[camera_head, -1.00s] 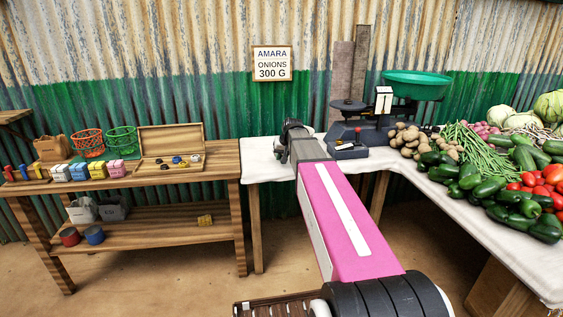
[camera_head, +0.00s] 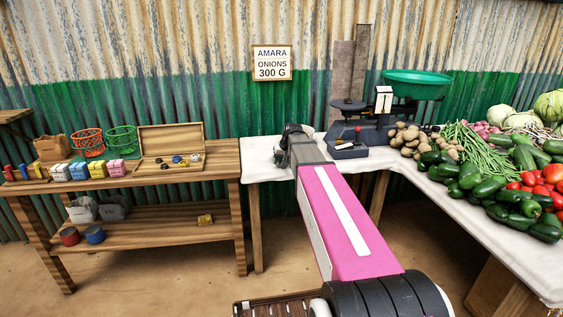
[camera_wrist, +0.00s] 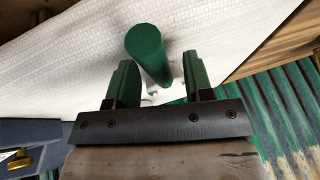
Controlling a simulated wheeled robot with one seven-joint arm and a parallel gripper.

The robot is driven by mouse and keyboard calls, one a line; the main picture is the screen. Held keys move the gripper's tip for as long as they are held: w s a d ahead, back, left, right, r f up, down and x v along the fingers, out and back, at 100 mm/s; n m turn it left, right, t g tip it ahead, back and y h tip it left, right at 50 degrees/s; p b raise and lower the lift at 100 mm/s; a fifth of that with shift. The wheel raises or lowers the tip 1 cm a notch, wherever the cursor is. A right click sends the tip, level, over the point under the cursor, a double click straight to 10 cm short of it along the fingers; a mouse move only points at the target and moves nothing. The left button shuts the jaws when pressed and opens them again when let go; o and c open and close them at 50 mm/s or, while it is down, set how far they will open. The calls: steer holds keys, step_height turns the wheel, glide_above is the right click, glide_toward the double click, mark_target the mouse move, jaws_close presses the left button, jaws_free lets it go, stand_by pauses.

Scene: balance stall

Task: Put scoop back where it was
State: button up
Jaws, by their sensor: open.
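In the wrist view a dark green round rod (camera_wrist: 146,45), which looks like the scoop's handle, stands between and beyond the two green fingers of my gripper (camera_wrist: 160,65). The fingers are apart, with a gap visible at the right finger; contact on the left is unclear. A small pale bit shows below the rod; the rest of the scoop is hidden. In the head view my wrist is over the white-covered table (camera_head: 262,168), left of the scale (camera_head: 370,128), and hides the fingertips.
The blue-grey scale with a green pan (camera_head: 416,85) stands close to the right of my wrist. Potatoes (camera_head: 408,138) and other vegetables fill the right table. A wooden shelf (camera_head: 215,165) with baskets, packets and a weights box stands left. The table's left end is bare.

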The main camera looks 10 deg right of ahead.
steer(key=v, duration=1.2)
steer(key=s+a+f+g+h, duration=0.1)
steer(key=s+f+g, duration=0.1)
steer(key=s+f, duration=1)
steer(key=s+a+f+g+h, duration=0.1)
steer(key=s+a+f+g, duration=0.1)
steer(key=s+f, duration=1)
step_height(320, 180, down, 5)
steer(key=shift+s+f+n+g, duration=0.15)
steer(key=shift+s+n+g, duration=0.15)
steer(key=shift+s+g, duration=0.1)
